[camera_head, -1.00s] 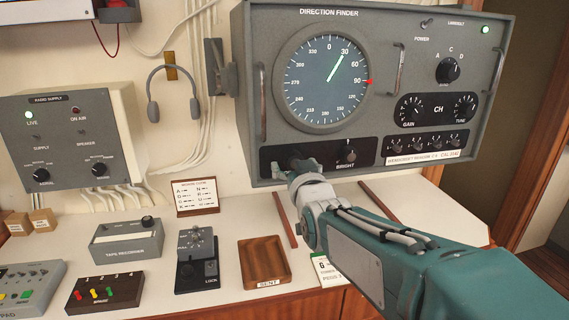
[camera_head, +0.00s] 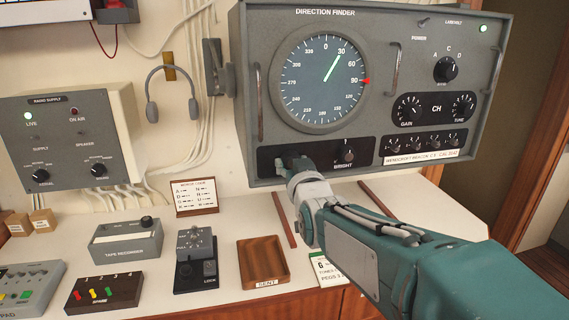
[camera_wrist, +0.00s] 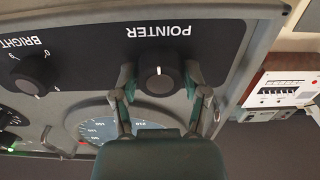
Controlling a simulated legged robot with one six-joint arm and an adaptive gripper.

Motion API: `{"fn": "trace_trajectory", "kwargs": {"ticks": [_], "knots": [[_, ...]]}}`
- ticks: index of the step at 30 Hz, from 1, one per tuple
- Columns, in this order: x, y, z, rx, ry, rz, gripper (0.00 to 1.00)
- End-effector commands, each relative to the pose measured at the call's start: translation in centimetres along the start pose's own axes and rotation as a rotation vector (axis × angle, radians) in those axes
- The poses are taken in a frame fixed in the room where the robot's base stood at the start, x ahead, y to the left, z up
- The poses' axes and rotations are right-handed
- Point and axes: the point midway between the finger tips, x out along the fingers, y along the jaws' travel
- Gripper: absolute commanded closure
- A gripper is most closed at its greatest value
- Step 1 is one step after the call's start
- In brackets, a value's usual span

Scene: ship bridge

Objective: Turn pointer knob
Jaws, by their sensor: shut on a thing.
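The grey direction finder panel (camera_head: 380,20) carries a round dial (camera_head: 319,95) with a green needle near 30 and a red mark at about 90. In the wrist view the panel is upside down, and the black pointer knob (camera_wrist: 160,79) sits by the label POINTER, its white line facing the label. My gripper (camera_wrist: 160,84) has one finger on each side of the knob and is shut on it. In the head view my gripper (camera_head: 297,164) is at the panel's lower left and hides most of the knob.
The BRIGHT knob (camera_head: 347,156) is close to the right of my gripper. The desk below holds a wooden SENT tray (camera_head: 264,261), a lever block marked LOCK (camera_head: 195,262) and a tape recorder (camera_head: 126,242). A headset (camera_head: 170,90) hangs on the wall.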

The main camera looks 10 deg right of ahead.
Motion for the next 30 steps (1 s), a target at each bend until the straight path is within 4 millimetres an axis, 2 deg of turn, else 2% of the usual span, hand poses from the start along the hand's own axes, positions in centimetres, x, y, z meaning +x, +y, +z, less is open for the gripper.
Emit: {"fn": "trace_trajectory", "kwargs": {"ticks": [11,30], "knots": [[0.07,-0.13,-0.09,-0.193,0.003,-0.003,0.89],[0.07,-0.15,-0.14,-0.795,0.005,-0.002,0.89]]}}
